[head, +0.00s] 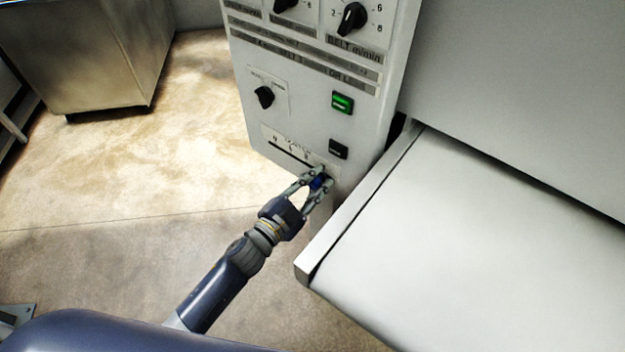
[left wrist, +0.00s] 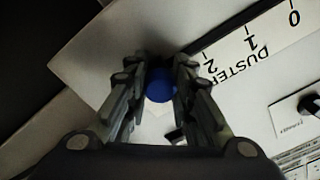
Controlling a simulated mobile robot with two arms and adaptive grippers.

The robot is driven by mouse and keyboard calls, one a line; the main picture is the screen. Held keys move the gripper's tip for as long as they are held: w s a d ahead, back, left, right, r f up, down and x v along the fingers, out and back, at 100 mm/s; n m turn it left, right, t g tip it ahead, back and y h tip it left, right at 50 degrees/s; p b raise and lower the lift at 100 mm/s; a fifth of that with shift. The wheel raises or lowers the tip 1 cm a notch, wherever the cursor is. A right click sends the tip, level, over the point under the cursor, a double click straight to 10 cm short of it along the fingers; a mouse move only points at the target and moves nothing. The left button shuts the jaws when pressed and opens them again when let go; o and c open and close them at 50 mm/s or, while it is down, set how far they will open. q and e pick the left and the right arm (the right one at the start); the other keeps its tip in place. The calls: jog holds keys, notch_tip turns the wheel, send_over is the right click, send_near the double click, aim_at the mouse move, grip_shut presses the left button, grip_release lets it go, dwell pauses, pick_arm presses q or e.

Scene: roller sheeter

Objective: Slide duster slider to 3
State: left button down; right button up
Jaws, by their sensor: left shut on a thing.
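The duster slider has a blue knob, which shows between my fingers in the left wrist view (left wrist: 160,86). Its white scale plate (head: 290,148) with a dark slot is low on the control panel (head: 330,115). In the left wrist view the scale (left wrist: 250,40) reads DUSTER with marks 0, 1 and 2; the part past 2 is hidden by my fingers. My left gripper (head: 319,182) is shut on the blue knob, at the right end of the visible slot in the head view. My right gripper is not in view.
Above the slider are a black rotary knob (head: 264,97), a green button (head: 342,102) and a black button (head: 338,149). The conveyor bed (head: 480,240) and its raised metal edge stand close to the right of my left gripper.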

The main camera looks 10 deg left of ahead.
pick_arm(q)
jog(key=c, duration=1.3)
grip_release()
jog(key=shift+s+d+f, duration=0.1)
jog(key=shift+s+d, duration=0.05)
jog(key=shift+d, duration=0.15)
jog(key=shift+c, duration=0.2)
jog(key=shift+s+a, duration=0.35)
jog(key=v, duration=1.1)
jog(key=shift+s+d, duration=0.1)
